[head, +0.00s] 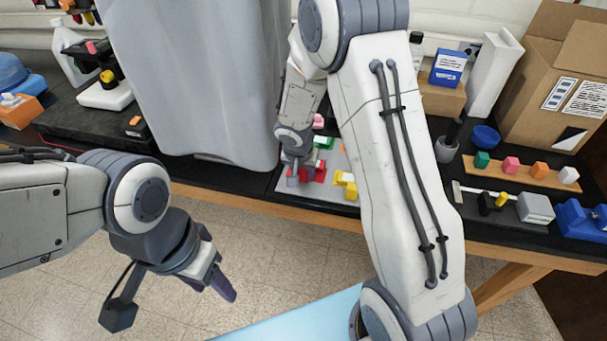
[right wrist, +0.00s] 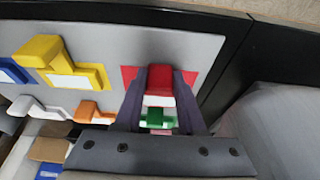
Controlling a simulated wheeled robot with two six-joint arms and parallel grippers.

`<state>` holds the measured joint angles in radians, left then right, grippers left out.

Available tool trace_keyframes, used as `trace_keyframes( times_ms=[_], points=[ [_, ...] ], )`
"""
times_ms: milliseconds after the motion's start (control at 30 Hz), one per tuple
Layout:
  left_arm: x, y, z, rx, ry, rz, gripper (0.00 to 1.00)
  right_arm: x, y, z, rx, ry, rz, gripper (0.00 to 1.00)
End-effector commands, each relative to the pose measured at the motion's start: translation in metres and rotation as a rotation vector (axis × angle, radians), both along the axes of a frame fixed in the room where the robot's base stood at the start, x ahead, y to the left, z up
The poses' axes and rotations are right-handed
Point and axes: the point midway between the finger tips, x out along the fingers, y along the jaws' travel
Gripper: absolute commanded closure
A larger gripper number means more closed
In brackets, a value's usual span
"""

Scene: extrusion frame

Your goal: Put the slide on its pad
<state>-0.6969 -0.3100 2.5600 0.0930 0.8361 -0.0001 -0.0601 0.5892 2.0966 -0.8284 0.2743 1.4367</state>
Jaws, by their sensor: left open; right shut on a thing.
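My right gripper (right wrist: 160,95) is shut on a red slide (right wrist: 158,78), which shows between its fingers in the right wrist view. Red pad (right wrist: 190,76) surface shows on both sides of the held slide, on a grey board (right wrist: 205,48). I cannot tell whether the slide touches the pad. In the head view the red part (head: 318,174) is partly hidden by my right gripper (head: 297,172). A green and white piece (right wrist: 157,120) lies just behind the held slide. My left gripper (head: 220,284) is open and empty, in front of the bench over the floor.
Yellow (right wrist: 50,55), orange (right wrist: 92,110) and blue (right wrist: 12,72) pieces stand on the board beside the held slide. A large grey curved body (head: 195,80) stands left of my right gripper. Small blocks on a wooden strip (head: 530,176) and a cardboard box (head: 545,85) are at the right.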

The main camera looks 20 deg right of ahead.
Motion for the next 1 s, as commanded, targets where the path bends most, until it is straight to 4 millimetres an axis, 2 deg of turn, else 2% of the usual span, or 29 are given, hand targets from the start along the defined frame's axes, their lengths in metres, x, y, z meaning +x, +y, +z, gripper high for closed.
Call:
trace_keyframes(
  times_ms=[433, 467, 500, 533, 833, 1000],
  points=[
    [0.000, 0.000, -0.007, 0.000, 0.000, 0.000, 0.46, 0.000, 0.000, -0.006, 0.000, -0.001, 0.000, 1.00],
    [0.000, 0.000, -0.006, 0.000, 0.000, 0.000, 0.46, 0.000, 0.000, -0.005, 0.000, -0.001, 0.000, 0.53],
    [0.000, 0.000, -0.005, 0.000, 0.000, 0.000, 0.46, 0.000, 0.000, -0.004, -0.001, -0.001, 0.000, 0.38],
    [0.000, 0.000, -0.005, 0.000, 0.000, 0.000, 0.46, 0.000, 0.000, -0.004, -0.001, -0.001, 0.000, 0.31],
    [0.000, 0.000, -0.004, 0.000, 0.000, 0.000, 0.46, 0.000, 0.000, -0.004, 0.000, 0.000, 0.000, 0.31],
    [0.000, 0.000, 0.002, 0.000, 0.000, 0.000, 0.46, -0.001, 0.002, 0.008, 0.000, -0.004, 0.000, 0.31]
  ],
)
